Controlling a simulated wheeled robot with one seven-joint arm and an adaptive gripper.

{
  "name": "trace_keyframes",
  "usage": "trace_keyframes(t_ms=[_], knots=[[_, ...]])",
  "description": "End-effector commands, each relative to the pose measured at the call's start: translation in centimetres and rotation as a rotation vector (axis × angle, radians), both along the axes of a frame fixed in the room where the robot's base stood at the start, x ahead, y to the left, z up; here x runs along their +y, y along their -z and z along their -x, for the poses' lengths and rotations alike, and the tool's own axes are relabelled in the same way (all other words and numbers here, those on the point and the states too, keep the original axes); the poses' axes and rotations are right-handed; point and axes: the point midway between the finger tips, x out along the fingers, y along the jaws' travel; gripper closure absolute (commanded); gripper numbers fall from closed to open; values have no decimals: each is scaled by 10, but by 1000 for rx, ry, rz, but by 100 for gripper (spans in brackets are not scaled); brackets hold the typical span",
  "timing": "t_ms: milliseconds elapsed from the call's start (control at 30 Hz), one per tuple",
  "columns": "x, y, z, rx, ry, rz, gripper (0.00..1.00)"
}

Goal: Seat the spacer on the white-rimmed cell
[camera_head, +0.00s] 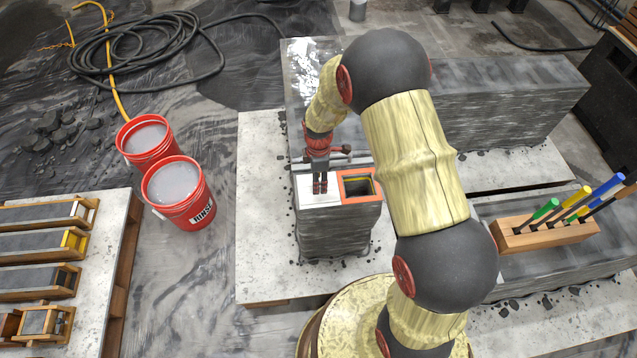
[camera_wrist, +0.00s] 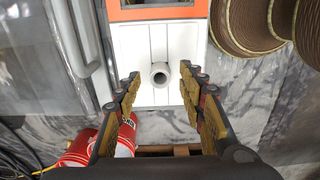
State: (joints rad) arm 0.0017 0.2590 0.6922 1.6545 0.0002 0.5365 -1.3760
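A white panel-like top (camera_head: 306,192) covers the left end of the layered grey concrete block, beside an orange-rimmed opening (camera_head: 347,198). In the wrist view the white top (camera_wrist: 132,45) shows thin seam lines, and a short pale round post or tube (camera_wrist: 160,75) stands up from it. I cannot tell which white part is the spacer and which the cell's rim; no open white-rimmed hole shows. My gripper (camera_head: 320,187) points down over the white top. In the wrist view my gripper (camera_wrist: 161,72) is open, one finger each side of the round post, apparently with gaps on both sides.
Two red buckets (camera_head: 180,192) stand on the floor at left. Wooden moulds (camera_head: 40,245) lie on a slab at lower left. A wooden tool holder (camera_head: 543,232) with coloured handles stands at right. A long grey block (camera_head: 510,95) lies behind. A hose coils at upper left.

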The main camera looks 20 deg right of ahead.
Motion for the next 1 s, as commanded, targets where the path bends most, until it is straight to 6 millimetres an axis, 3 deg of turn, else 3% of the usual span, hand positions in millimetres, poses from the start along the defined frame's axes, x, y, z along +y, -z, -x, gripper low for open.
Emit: trace_keyframes(t_ms=[300, 500, 867, 1000], knots=[[0, -66, -1, -4, 0, 0, 60], [0, -91, -1, -2, 0, 0, 60], [0, -98, 0, 0, 3, 0, 60], [0, -98, 1, 3, 81, 0, 60]])
